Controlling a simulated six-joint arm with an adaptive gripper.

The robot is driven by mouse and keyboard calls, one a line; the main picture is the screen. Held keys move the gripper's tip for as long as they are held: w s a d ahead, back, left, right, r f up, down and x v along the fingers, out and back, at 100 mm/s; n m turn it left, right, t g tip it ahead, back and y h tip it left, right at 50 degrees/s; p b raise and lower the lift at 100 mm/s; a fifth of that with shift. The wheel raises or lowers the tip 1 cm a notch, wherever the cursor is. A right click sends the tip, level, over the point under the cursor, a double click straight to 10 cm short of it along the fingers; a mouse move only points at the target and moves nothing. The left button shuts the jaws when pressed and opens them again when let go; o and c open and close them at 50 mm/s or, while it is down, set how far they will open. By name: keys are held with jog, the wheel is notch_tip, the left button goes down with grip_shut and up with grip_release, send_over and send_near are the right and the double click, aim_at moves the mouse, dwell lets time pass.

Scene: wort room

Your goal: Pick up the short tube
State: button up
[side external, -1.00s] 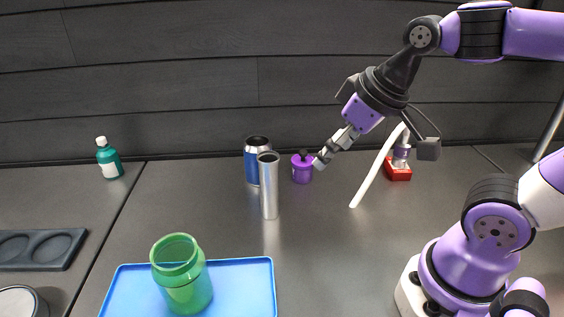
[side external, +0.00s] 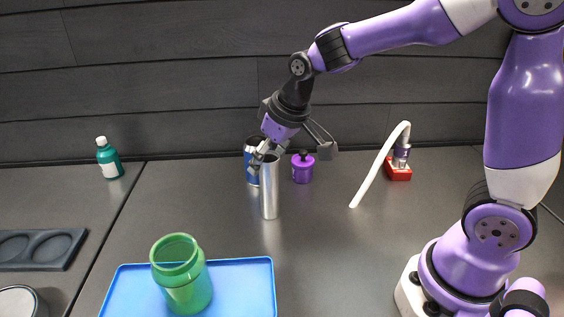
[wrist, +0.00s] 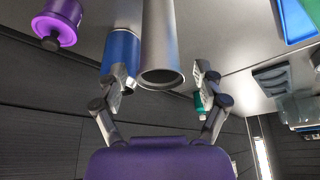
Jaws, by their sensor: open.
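A slim silver tube (side external: 270,196) stands upright on the dark bench in the side view. My gripper (side external: 260,161) is open and empty at the top of the silver tube. In the wrist view the silver tube's open mouth (wrist: 161,77) lies between my two fingers (wrist: 161,72), apart from both. The blue tube (wrist: 121,52) is beside it, partly behind the left finger; I cannot tell whether they touch.
A purple lidded pot (side external: 302,170) stands close to the right of the tubes. A red-based device with a white hose (side external: 370,178) is farther right. A green jar (side external: 183,290) stands on a blue tray (side external: 240,285) in front. A teal bottle (side external: 110,165) is far left.

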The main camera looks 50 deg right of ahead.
jog(key=x, duration=0.2)
jog(key=shift+w+f, duration=0.15)
jog(key=shift+f, duration=0.1)
grip_shut()
jog(key=shift+r, duration=0.1)
